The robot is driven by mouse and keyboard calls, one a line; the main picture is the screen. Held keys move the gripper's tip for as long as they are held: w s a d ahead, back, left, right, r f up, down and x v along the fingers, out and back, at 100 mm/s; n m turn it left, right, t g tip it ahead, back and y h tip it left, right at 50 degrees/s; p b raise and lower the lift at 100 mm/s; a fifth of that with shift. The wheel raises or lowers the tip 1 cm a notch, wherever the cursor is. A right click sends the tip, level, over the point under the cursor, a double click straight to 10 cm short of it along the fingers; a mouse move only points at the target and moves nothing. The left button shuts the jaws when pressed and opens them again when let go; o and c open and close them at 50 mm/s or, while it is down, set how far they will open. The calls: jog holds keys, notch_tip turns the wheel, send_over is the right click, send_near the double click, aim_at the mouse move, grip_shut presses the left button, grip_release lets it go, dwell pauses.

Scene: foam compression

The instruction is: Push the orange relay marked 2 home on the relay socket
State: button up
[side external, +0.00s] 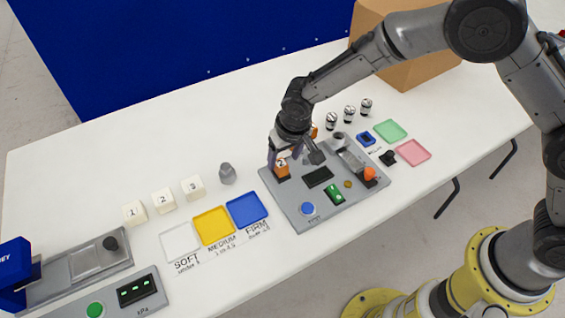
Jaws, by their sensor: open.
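The orange relay marked 2 (282,169) stands on the left back part of the grey panel (300,213). Its socket is mostly hidden beneath it, and I cannot tell how deep the relay sits. My gripper (287,158) is open, pointing down at the relay, with a finger at its left side. I cannot tell whether the fingers touch it. Another orange block (313,131) shows partly behind my gripper.
The panel also carries a blue button (307,208), a green module (334,194) and an orange knob (369,174). Coloured trays, such as the blue tray (248,210), lie to the left. A cardboard box (410,70) stands at the back. White table is clear at front right.

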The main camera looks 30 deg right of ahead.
jog(key=s+d+r+m+t, duration=0.1)
jog(key=d+r, duration=0.3)
jog(key=r, duration=0.6)
jog(key=d+r+m+t, duration=0.1)
jog(key=d+r, duration=0.3)
jog(key=r, duration=0.6)
jog(key=s+d+r+m+t, duration=0.1)
jog(key=s+d+r, duration=0.6)
jog(key=d+r, duration=0.15)
jog(key=s+d+r+t, duration=0.1)
jog(key=s+d, duration=0.5)
jog(key=s, duration=0.5)
jog(key=s+d+f+n+g, duration=0.1)
jog(key=s+f+n, duration=0.2)
jog(key=s+f, duration=0.3)
jog(key=s, duration=0.4)
jog(key=shift+s+f, duration=0.25)
